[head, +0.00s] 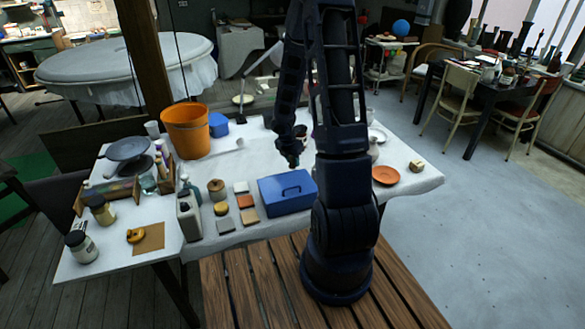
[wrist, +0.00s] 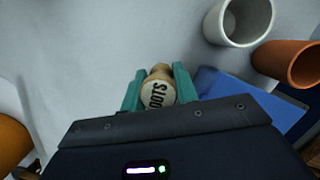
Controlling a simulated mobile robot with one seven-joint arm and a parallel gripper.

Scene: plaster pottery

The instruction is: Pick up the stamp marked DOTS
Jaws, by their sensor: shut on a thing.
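The stamp (wrist: 157,94) is a pale wooden piece with "DOTS" in dark letters on its round end. In the wrist view it sits between the two teal fingers of my gripper (wrist: 159,72), which are shut on it from both sides. In the head view my gripper (head: 290,159) is over the white table, behind the blue toolbox. I cannot make out the stamp in the head view. I cannot tell whether the stamp touches the table.
The blue toolbox (head: 287,192) stands at the front of the white table (head: 240,168). An orange bucket (head: 186,131) stands back left. A terracotta dish (head: 385,175) lies to the right. The wrist view shows a white cup (wrist: 238,22) and a terracotta cup (wrist: 288,62).

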